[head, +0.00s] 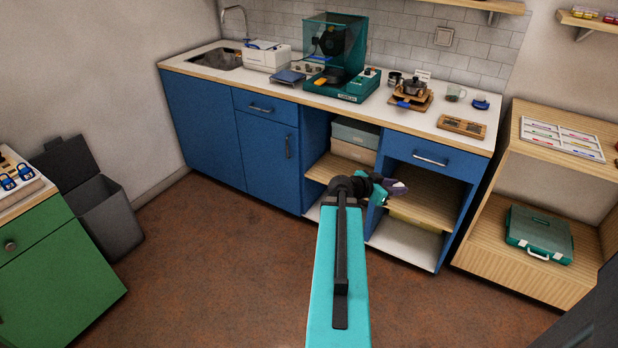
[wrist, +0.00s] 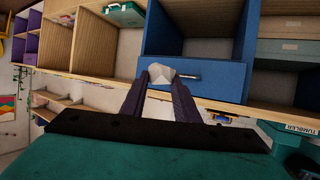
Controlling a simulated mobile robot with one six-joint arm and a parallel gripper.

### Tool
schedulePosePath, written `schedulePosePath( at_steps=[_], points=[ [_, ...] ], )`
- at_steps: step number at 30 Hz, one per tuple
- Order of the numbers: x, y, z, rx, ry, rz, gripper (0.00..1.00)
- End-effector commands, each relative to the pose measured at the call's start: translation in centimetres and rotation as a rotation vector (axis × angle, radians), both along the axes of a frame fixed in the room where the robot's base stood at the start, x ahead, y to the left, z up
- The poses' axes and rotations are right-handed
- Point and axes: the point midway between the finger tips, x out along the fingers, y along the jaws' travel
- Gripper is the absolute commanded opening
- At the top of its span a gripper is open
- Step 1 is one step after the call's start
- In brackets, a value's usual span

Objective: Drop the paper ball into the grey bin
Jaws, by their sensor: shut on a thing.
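My gripper (head: 395,188) is out in front of the blue counter, at the height of its open shelves. In the wrist view my gripper (wrist: 165,78) has its two dark purple fingers shut on a white, faceted paper ball (wrist: 159,74) at their tips. In the head view the ball is mostly hidden by the fingers. The grey bin (head: 109,220) stands on the floor at the left, against the wall, with its dark lid (head: 66,168) raised at the back. My gripper is well to the right of the bin, far from it. The bin's inside is barely visible.
A green cabinet (head: 58,268) stands in front of and left of the bin. The blue counter (head: 205,128) runs along the back with a sink and several devices on top. A wooden shelf unit (head: 520,280) with a teal case (head: 539,236) is at right. The brown floor between is clear.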

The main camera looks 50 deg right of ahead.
Motion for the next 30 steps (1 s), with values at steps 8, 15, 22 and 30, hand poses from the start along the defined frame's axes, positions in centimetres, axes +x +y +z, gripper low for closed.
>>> schedulePosePath(
  at_steps=[8,15,22,30],
  points=[
    [9.3,3.1,0.6,-0.001,-0.001,0.209,0.04],
    [17.8,7.0,1.7,-0.002,-0.001,0.419,0.04],
    [25.3,11.7,3.2,-0.002,-0.002,0.625,0.04],
    [33.5,17.9,5.4,-0.001,-0.001,0.862,0.04]
  ],
)
